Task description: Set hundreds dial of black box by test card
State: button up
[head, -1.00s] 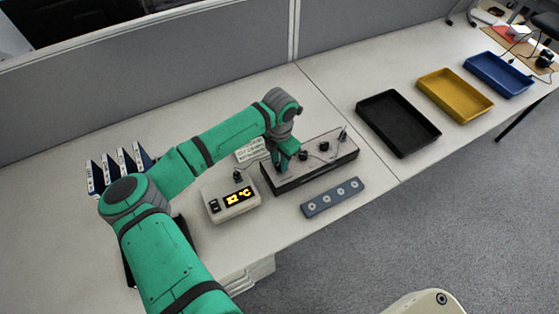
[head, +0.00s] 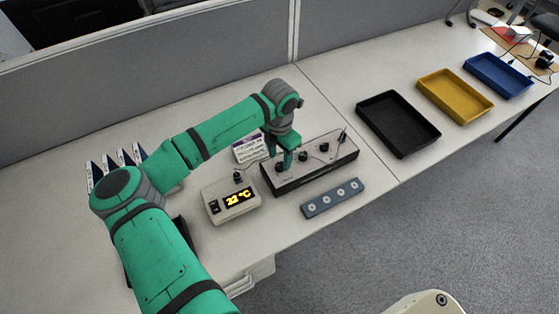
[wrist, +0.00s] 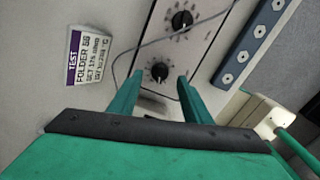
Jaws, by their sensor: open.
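The black box (head: 318,172) stands on the desk with a light top panel, several black dials and a toggle. My gripper (head: 284,163) is over its left end. In the wrist view my open gripper (wrist: 160,82) has a finger on either side of the near dial (wrist: 159,71), with nothing held. I cannot tell whether the fingers touch it or what number it points to. A second dial (wrist: 181,19) lies beyond, clear of the fingers. The test card (head: 249,148) is left of the box.
A white meter (head: 231,201) showing 22 °C stands front left of the box. A grey strip (head: 333,198) with round sockets lies in front. Black (head: 429,138), yellow (head: 456,95) and blue (head: 500,75) trays are to the right. A thin cable crosses the box top.

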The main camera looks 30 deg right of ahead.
aim_at(280, 164)
notch_tip(280, 164, up, 8)
jog(key=shift+f, duration=0.15)
dwell(0.6)
